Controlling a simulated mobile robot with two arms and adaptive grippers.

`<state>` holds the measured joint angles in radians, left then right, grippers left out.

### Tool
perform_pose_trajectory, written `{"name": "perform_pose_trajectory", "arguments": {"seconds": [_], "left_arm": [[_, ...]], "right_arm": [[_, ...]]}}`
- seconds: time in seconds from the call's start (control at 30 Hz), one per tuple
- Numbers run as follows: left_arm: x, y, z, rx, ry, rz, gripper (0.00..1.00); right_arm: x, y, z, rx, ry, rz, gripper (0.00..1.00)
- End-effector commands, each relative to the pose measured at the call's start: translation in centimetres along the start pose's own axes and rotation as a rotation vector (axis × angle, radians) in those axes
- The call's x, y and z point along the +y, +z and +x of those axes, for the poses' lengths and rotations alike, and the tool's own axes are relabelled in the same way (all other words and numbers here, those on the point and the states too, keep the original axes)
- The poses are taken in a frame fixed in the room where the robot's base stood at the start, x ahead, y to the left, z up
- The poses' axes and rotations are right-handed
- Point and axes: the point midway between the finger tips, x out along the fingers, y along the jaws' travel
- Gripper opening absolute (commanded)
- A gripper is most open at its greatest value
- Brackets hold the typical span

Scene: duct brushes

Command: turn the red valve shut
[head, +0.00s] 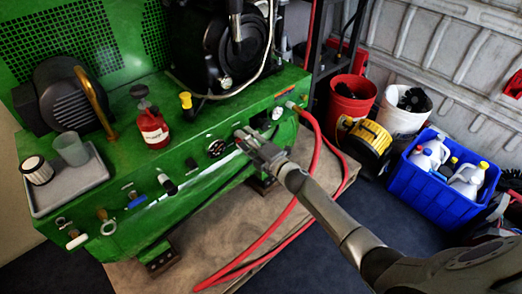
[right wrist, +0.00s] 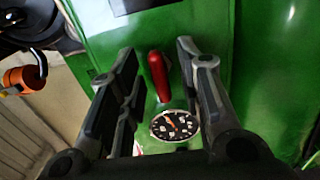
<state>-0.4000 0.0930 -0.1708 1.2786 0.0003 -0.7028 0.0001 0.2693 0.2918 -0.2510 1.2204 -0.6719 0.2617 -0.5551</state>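The red valve is a small red lever handle (right wrist: 159,76) on the green machine's front, seen in the right wrist view. It stands near upright in that picture, between the two fingers of my right gripper (right wrist: 157,78). The fingers are apart, with a gap visible on both sides of the handle. In the head view my right gripper (head: 247,138) is at the front of the green machine (head: 190,200), and I cannot make out the red handle there. My left gripper is not in view.
A round gauge (head: 216,148) sits beside my right gripper. Other handles, including a blue one (head: 136,200), line the machine's front. A red bottle (head: 152,129) and grey tray (head: 78,186) stand on top. A red hose (head: 314,150) hangs at right. A blue crate (head: 432,190) stands on the floor.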

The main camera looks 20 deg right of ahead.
Motion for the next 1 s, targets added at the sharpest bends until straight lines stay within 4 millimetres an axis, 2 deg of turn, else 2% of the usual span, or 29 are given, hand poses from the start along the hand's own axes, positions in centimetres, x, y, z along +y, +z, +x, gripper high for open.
{"name": "perform_pose_trajectory", "arguments": {"seconds": [0.3,0.5,0.7,1.0], "left_arm": [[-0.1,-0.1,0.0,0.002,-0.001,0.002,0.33],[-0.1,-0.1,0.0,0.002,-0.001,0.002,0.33],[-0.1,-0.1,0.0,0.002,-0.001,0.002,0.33],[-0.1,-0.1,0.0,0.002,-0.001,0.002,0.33]], "right_arm": [[-0.1,0.0,-6.1,0.001,-0.003,0.000,0.33],[-0.1,0.0,-9.0,0.000,-0.003,0.000,0.33],[-0.1,0.0,-10.4,-0.001,-0.002,0.000,0.33],[0.0,0.0,-10.5,-0.001,-0.001,0.000,0.33]]}}
